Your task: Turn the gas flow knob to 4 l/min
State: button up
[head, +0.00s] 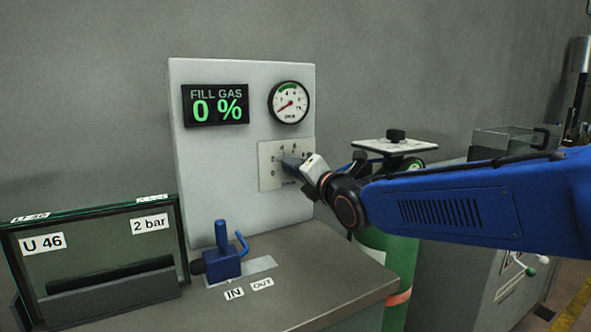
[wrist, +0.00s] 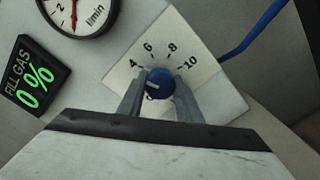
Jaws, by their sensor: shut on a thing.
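The gas flow knob (wrist: 160,83) is round and blue, on a pale scale plate (wrist: 172,50) with 4, 6, 8 and 10 readable. Its short white mark points left in the wrist view, below the 4; the lower numbers are mostly covered. My gripper (wrist: 160,92) has one finger on each side of the knob and is shut on it. In the head view my gripper (head: 291,161) reaches the scale plate (head: 268,166) from the right and hides the knob. The round l/min gauge (head: 288,102) above has its red needle pointing to the lower left.
The display (head: 215,105) reads FILL GAS 0 %. A blue valve lever (head: 222,240) stands on the bench with IN and OUT labels. A glass unit (head: 95,255) marked U 46 and 2 bar is at left. A green cylinder (head: 402,262) stands below my arm.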

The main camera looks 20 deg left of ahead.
jog(key=shift+f, duration=0.1)
jog(key=o, duration=1)
jog(key=shift+o, duration=0.2)
jog(key=shift+s, duration=0.1)
jog(key=v, duration=1.7)
jog(key=shift+s+d, duration=0.1)
